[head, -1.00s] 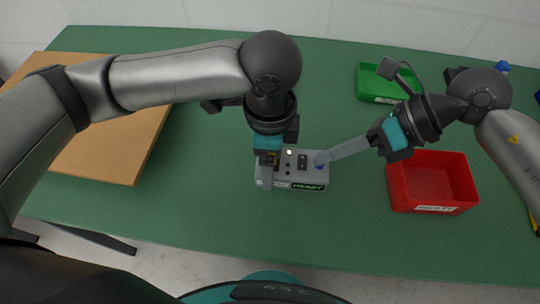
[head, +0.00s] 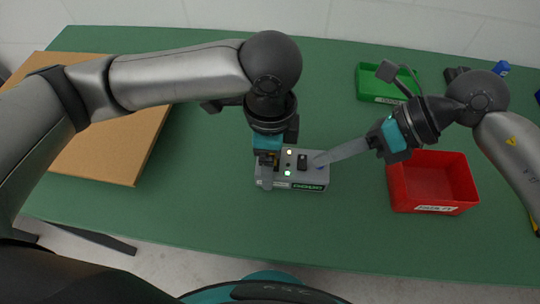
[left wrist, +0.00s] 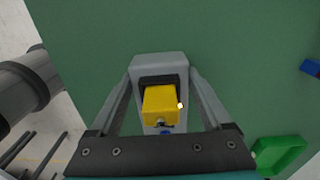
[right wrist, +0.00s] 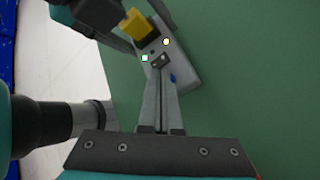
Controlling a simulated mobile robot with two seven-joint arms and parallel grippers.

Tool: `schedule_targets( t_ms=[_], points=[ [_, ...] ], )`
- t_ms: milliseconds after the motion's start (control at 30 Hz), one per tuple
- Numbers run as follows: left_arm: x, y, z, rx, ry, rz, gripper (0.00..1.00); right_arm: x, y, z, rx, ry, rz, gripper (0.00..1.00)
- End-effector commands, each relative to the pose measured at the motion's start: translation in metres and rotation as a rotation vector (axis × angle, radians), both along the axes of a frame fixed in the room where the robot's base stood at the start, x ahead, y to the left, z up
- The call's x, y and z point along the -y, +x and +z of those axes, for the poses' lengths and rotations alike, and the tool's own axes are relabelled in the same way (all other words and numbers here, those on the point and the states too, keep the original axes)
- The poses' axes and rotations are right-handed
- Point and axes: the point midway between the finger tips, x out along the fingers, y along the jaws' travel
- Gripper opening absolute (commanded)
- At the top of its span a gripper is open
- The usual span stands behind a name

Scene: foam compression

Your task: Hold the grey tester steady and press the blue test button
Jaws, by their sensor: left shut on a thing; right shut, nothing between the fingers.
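The grey tester (head: 312,170) lies on the green table, with a small label strip on its front. My left gripper (left wrist: 163,75) is shut on the tester, one finger on each side. A yellow block (left wrist: 160,105) sits in the tester's black slot between those fingers. My right gripper (head: 320,161) is shut and empty, its fingertips at the tester's right part, by the blue test button (right wrist: 173,78). The fingers mostly hide the button in the head view; I cannot tell exact contact. Two small lights on the tester glow, one yellowish, one green.
A red bin (head: 433,208) stands right of the tester, under my right arm. A green bin (head: 370,84) is behind it. A brown board (head: 110,165) lies at the left. A blue thing (head: 501,68) is at the back right. The table in front of the tester is clear.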

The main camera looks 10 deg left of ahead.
Motion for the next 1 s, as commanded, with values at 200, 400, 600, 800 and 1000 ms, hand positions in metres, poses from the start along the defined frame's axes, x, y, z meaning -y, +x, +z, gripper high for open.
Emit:
schedule_targets(
  t_ms=[200,400,600,800,1000],
  points=[
    [0.0,0.0,0.001,0.002,-0.002,0.0,0.0,0.0,0.0,0.009,0.0,0.0,0.0,0.0],
    [0.0,0.0,0.001,0.002,-0.002,0.0,0.0,0.0,0.0,0.009,0.0,0.0,0.0,0.0],
    [0.0,0.0,0.001,0.002,-0.002,0.0,0.0,0.0,0.001,0.02,0.004,0.0,0.001,0.0],
    [0.0,0.0,0.001,0.002,-0.002,0.0,0.0,0.0,0.001,0.04,0.005,0.0,0.001,0.0],
    [0.0,0.0,0.001,0.002,-0.002,0.0,0.0,0.0,0.0,0.06,0.004,0.0,0.0,0.0]
  ],
)
